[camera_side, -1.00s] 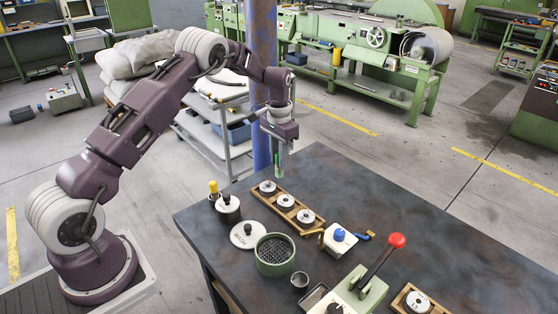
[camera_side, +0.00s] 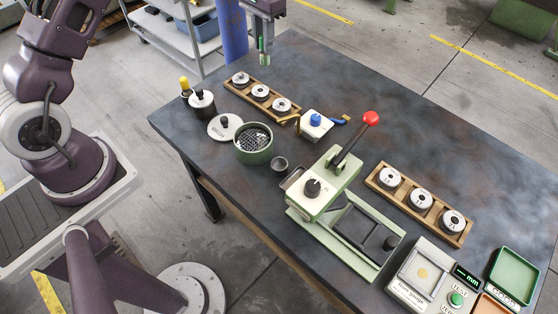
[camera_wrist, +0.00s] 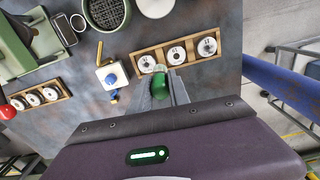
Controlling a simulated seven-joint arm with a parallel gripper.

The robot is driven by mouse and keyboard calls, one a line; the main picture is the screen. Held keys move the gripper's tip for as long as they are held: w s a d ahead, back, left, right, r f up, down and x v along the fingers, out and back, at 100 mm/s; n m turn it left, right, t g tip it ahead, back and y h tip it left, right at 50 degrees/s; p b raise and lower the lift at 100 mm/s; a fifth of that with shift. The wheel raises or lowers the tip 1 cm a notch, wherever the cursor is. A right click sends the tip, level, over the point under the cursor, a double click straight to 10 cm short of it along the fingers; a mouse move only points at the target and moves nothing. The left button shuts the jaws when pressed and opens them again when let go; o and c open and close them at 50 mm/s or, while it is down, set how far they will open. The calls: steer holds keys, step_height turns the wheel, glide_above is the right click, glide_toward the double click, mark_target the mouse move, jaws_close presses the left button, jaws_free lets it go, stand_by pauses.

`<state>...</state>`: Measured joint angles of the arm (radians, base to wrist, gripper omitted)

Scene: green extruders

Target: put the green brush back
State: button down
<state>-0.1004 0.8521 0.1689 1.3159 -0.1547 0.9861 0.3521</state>
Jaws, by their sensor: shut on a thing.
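My gripper (camera_side: 264,57) is at the top of the side view, above the far edge of the dark table and behind a wooden rack with white discs. It is shut on the green brush, which shows as a small green piece (camera_side: 262,44) between the fingers. In the wrist view the brush's rounded green end (camera_wrist: 160,86) sits between the fingertips (camera_wrist: 161,92), with a paler tip beyond it. The fingers hide part of the brush. It is held clear of the rack.
The wooden rack (camera_side: 240,88) holds white discs. Nearby are a yellow-topped item (camera_side: 184,84), a black-knobbed jar (camera_side: 202,105), a white lid (camera_side: 225,128), a green mesh pot (camera_side: 253,155) and a blue-knobbed block (camera_side: 316,124). A red-handled press (camera_side: 322,186) stands further right. A blue post (camera_side: 231,30) rises behind the table.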

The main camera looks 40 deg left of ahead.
steer(key=s+d+m, duration=0.2)
steer(key=s+d, duration=1.2)
steer(key=d, duration=0.4)
steer(key=f, duration=1.5)
steer(key=shift+s+d+f, duration=0.15)
steer(key=shift+d+f, duration=0.1)
steer(key=shift+f, duration=0.05)
steer(key=shift+f, duration=0.1)
steer(key=c, duration=1.2)
jaws_free()
steer(key=shift+c, duration=0.2)
step_height(320, 180, up, 12)
steer(key=shift+r, duration=0.2)
